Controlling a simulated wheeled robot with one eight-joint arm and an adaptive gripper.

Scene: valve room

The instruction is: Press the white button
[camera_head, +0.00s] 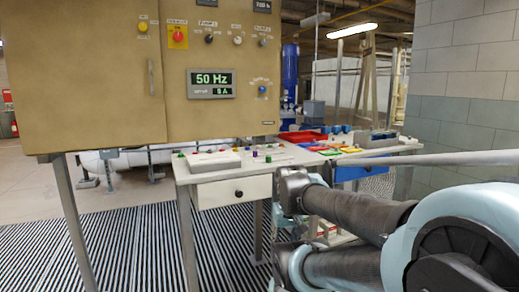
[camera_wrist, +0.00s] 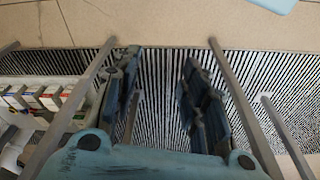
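A tan control cabinet (camera_head: 90,85) fills the upper left of the head view. A small round whitish knob or button (camera_head: 238,41) is on its face, right of a black knob and above the display; its exact type is too small to tell. My gripper (camera_wrist: 160,60) shows in the wrist view with its two dark fingers apart and nothing between them. It points down over a striped floor mat, away from the cabinet face. In the head view my arm is at the lower right, below and right of the cabinet, and my fingers are not clearly seen there.
A white table (camera_head: 232,192) with small coloured parts stands below and right of the cabinet. A red tray (camera_head: 303,137) lies at its back. A grey block wall (camera_head: 470,80) is at right. The cabinet's yellow (camera_head: 143,27), red (camera_head: 178,36) and blue (camera_head: 262,89) controls surround the display (camera_head: 211,83).

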